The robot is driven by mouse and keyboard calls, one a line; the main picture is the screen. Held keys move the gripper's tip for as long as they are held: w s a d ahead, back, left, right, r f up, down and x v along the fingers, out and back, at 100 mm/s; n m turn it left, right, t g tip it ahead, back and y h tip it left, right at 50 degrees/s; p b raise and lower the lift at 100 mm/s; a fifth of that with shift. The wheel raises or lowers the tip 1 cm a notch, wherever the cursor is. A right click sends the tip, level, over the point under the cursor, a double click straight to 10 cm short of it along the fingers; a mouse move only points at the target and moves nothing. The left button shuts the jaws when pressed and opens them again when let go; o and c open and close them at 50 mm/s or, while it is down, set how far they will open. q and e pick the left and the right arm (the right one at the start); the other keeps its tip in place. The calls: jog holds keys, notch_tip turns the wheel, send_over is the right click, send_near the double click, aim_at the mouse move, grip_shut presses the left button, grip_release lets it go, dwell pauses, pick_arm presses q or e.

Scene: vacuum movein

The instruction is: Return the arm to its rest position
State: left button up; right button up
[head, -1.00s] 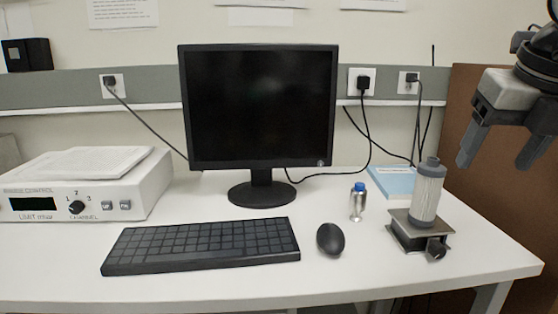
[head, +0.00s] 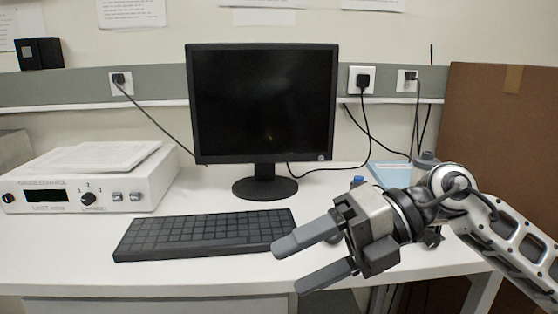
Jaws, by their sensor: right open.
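My right arm reaches in from the lower right of the head view. My right gripper (head: 312,257) is open and empty, with its two grey fingers pointing left, over the front edge of the desk by the right end of the keyboard. The gripper and arm hide the mouse and most of the cylinder on its small stand; only the cylinder's grey top (head: 426,158) shows above the arm. My left gripper is not in view.
The white desk (head: 60,250) carries a monitor (head: 262,105), a black keyboard (head: 200,235) and a control box (head: 150,190) with papers on top. A blue-capped vial (head: 357,180) is mostly hidden. A brown panel (head: 500,130) stands at the right.

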jog(key=w+d+f+m+t+h, duration=0.1)
jog(key=d+f+m+t+h, duration=0.25)
jog(key=f+m+t, duration=1)
jog(key=w+d+f+m+t+h, duration=0.1)
jog(key=d+f+m+t+h, duration=0.4)
jog(key=m, duration=1.6)
jog(key=s+d+f+m+g, duration=0.1)
jog(key=s+f+m+g, duration=0.1)
jog(key=s+f, duration=0.3)
jog(key=s+d+f+m+g+h, duration=0.1)
jog(key=s+f, duration=0.4)
jog(key=f, duration=0.5)
jog(key=shift+s+f+m+g, duration=0.2)
jog(key=shift+s+m+g, duration=0.2)
jog(key=shift+g, duration=0.65)
jog(key=shift+w+h, duration=0.1)
jog(key=shift+h, duration=0.15)
